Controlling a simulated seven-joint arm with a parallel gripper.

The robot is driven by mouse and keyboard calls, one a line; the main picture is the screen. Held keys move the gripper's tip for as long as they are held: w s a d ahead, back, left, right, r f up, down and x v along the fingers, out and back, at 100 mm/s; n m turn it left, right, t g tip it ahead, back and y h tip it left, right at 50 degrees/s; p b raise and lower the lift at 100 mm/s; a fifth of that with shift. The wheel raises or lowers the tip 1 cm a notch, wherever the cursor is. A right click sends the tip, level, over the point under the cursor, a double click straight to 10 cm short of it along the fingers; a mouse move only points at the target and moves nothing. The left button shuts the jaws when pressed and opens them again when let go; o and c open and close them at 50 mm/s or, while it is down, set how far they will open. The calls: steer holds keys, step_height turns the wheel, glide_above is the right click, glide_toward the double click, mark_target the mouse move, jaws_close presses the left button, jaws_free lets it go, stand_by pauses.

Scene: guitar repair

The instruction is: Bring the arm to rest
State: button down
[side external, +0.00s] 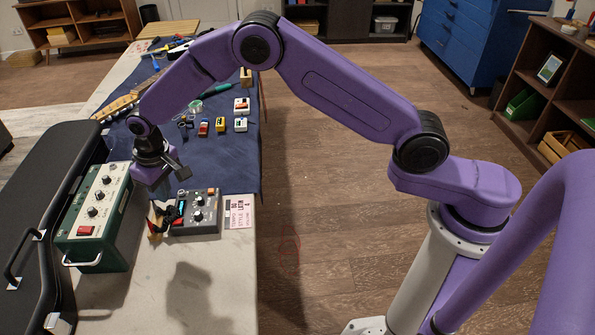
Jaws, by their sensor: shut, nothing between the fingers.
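My purple arm reaches from the right across to the workbench at the left. My gripper (180,172) hangs at its end, above the gap between the green amplifier box (88,232) and the grey control box (196,213). It is shut and holds nothing. It seems to be a little above both boxes, though contact cannot be judged from this one view. The exact fingertips are small and partly hidden by the wrist.
A black guitar case (32,190) lies along the left side. On the blue cloth (232,172) are several small pedals, tools and a guitar neck (118,107). A pink and white card (240,212) lies beside the grey box. The bench's near part is bare.

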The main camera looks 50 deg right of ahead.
steer(key=s+d+r+n, duration=0.2)
steer(key=s+d+r, duration=0.3)
steer(key=s, duration=0.4)
steer(key=s+d+r+n, duration=0.2)
steer(key=s+d+r, duration=0.1)
steer(key=s+r, duration=0.6)
steer(key=s+d+n, duration=0.2)
steer(key=s+d, duration=0.6)
steer(key=s, duration=0.2)
steer(key=s+d+n+g, duration=0.1)
steer(key=s+d+n, duration=0.1)
steer(key=s+d, duration=0.7)
steer(key=s, duration=0.2)
steer(key=shift+s+r+n, duration=0.25)
steer(key=shift+s+n, duration=0.05)
steer(key=shift+n, duration=0.1)
